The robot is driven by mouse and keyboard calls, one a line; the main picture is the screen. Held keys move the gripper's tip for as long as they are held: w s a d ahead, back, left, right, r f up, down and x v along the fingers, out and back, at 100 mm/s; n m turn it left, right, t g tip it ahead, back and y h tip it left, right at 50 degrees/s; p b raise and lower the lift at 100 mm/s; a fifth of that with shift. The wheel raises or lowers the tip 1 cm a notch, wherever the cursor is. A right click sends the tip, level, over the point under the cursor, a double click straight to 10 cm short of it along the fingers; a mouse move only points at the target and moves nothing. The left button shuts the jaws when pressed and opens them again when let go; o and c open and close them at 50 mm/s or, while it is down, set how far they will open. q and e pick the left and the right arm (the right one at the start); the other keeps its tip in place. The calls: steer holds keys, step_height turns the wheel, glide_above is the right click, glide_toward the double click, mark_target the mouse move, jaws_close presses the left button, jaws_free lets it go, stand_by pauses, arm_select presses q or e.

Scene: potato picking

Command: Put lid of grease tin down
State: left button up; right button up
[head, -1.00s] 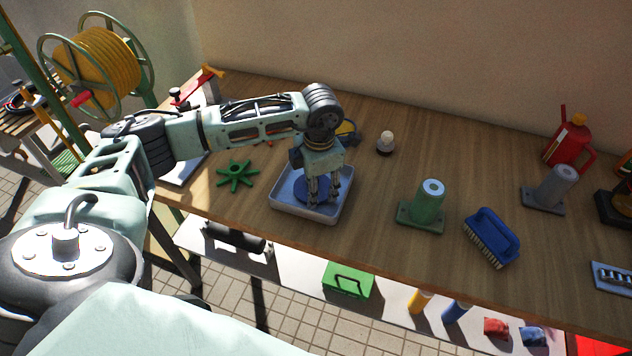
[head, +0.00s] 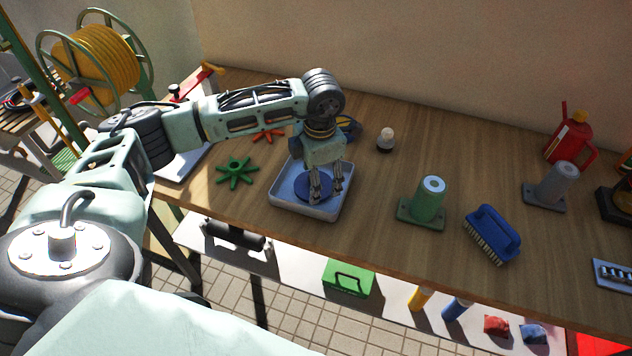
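A flat blue disc, which looks like the grease tin lid (head: 302,188), lies in a shallow pale tray (head: 290,207) on the wooden bench. My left gripper (head: 326,198) points down over the tray from above. Its fingers are spread with a gap between them, at the right part of the disc and partly hiding it. Whether the fingertips touch the disc is too small to tell. I cannot make out the grease tin for certain. My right gripper is not in view.
A green star-shaped handwheel (head: 237,171) lies left of the tray. A white-topped knob (head: 386,139), a green flanged cylinder (head: 428,203) and a blue brush (head: 491,236) stand to the right. A red can (head: 570,139) is at the back right. Bench between them is clear.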

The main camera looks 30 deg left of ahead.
arm_select(q)
step_height(320, 180, up, 10)
steer(key=b, duration=0.2)
steer(key=shift+s+d, duration=0.3)
steer(key=shift+d, duration=0.1)
steer(key=shift+f, duration=0.15)
